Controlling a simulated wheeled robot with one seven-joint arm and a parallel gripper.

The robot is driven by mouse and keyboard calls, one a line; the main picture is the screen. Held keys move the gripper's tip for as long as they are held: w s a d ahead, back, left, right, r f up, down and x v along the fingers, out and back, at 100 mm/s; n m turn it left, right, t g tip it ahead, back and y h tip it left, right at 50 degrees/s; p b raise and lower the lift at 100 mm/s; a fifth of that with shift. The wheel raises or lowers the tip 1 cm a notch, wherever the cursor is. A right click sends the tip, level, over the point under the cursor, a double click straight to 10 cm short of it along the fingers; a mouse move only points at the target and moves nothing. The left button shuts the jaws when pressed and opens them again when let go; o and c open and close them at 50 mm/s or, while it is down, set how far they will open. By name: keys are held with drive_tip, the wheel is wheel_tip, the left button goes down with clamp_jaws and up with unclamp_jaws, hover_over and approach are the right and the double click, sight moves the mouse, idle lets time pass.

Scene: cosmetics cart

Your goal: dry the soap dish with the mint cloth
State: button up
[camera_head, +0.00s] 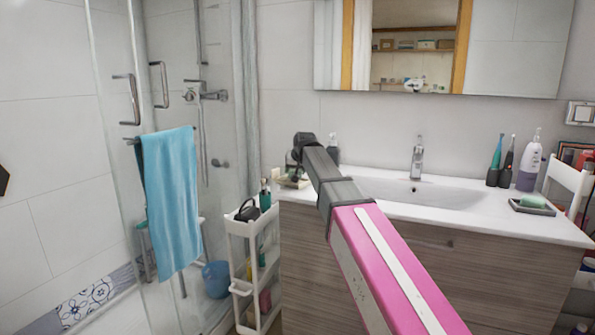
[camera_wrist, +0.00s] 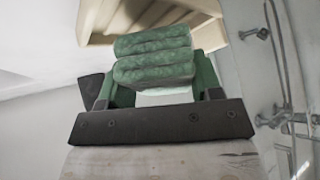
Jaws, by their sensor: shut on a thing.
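My gripper (camera_wrist: 153,68) is shut on a folded mint-green cloth (camera_wrist: 153,48), held between its two green fingers in the wrist view. A beige dish-like thing with raised edges (camera_wrist: 100,18) is just beyond the cloth; I cannot tell whether they touch. In the head view a small pale beige dish (camera_head: 292,183) is on the left end of the counter, below the end of my arm. A dark dish with a mint-green block on it (camera_head: 532,206) is at the right end of the counter. The cloth is too small to make out in the head view.
A white basin (camera_head: 430,192) with a tap (camera_head: 417,158) is in the middle of the counter. Bottles and toothbrushes (camera_head: 505,160) stand at the right. A white slim cart (camera_head: 250,262) stands left of the cabinet, near a glass shower door with a blue towel (camera_head: 172,205).

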drive_tip(key=shift+w+a, duration=0.2)
drive_tip(key=shift+a, duration=0.25)
drive_tip(key=shift+s+d+r, duration=0.15)
drive_tip(key=shift+s+d, duration=0.15)
drive_tip(key=shift+d, duration=0.5)
drive_tip(key=shift+s+d+r, duration=0.1)
drive_tip(key=shift+s+d, duration=0.2)
drive_tip(key=shift+d, duration=0.45)
drive_tip(key=shift+r, duration=3.55)
drive_tip(key=shift+f, duration=0.1)
